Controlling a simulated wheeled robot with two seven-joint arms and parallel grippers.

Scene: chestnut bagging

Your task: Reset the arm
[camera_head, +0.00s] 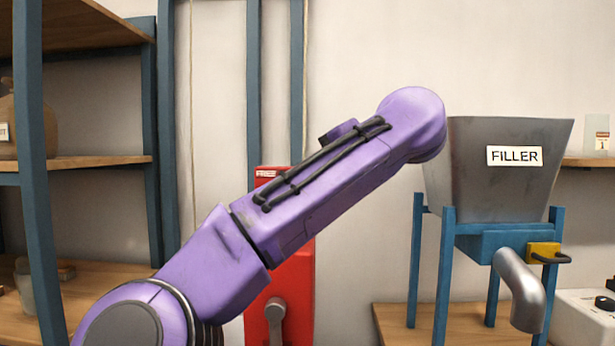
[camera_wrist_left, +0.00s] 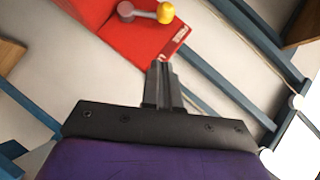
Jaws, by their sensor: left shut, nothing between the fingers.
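My purple left arm (camera_head: 318,195) comes in from the lower left in the head view and reaches up to the right, its far joint in front of the left edge of the filler's hopper. My left gripper is out of sight in the head view. In the left wrist view my left gripper (camera_wrist_left: 162,70) is shut, its dark fingers together and empty. The fingers show against the wall and blue posts, with a red box just above them. My right arm and right gripper are in neither view.
The grey filler hopper (camera_head: 510,185) stands on a blue frame at the right, its metal spout (camera_head: 521,290) pointing down. A red box (camera_head: 293,290) with a lever is behind my arm; it also shows in the left wrist view (camera_wrist_left: 130,38). A blue-framed shelf (camera_head: 100,165) stands at the left.

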